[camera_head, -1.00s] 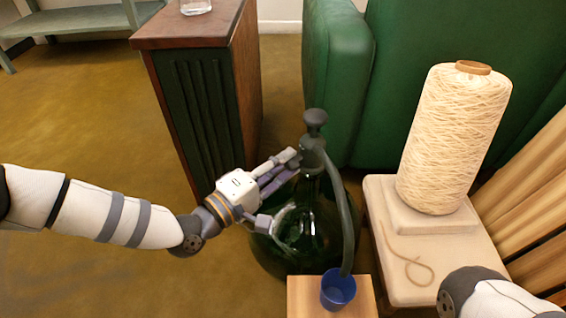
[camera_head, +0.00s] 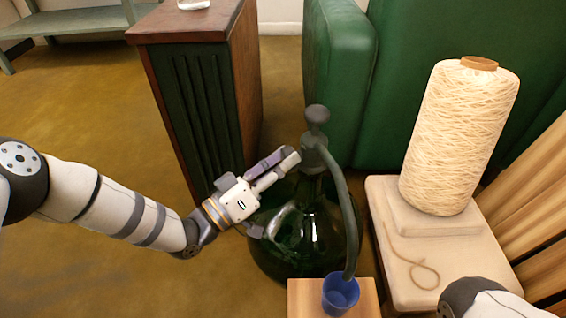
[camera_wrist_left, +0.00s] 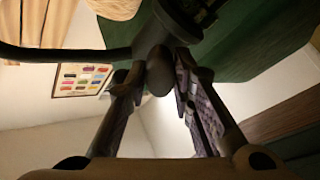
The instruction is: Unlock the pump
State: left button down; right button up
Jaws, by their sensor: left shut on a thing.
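The dark grey pump (camera_head: 314,151) sits upright on the neck of a big green glass bottle (camera_head: 310,235). It has a round plunger knob (camera_head: 317,114) on top, and a hose (camera_head: 347,210) curves down from it into a blue cup (camera_head: 341,292). My left gripper (camera_head: 289,163) comes in from the left at the pump's neck. In the left wrist view its fingers are shut on a dark rounded lever of the pump (camera_wrist_left: 160,74). The fingers hide this lever in the head view. My right gripper is out of view.
The blue cup stands on a small wooden block (camera_head: 303,298). To the right, a cone of cream yarn (camera_head: 458,135) stands on a pale stool (camera_head: 385,205). Behind are a green armchair (camera_head: 338,80) and a dark cabinet (camera_head: 200,110). The floor at left is clear.

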pick_arm(q)
jog(key=shift+w+m+g+h, duration=0.1)
jog(key=shift+m+g+h, duration=0.5)
jog(key=shift+m, duration=1.7)
jog(key=shift+m+g+h, duration=0.5)
jog(key=shift+m+h, duration=0.1)
jog(key=shift+m, duration=1.7)
jog(key=c, duration=1.4)
grip_release()
jog(key=shift+a, duration=0.15)
jog(key=v, duration=1.2)
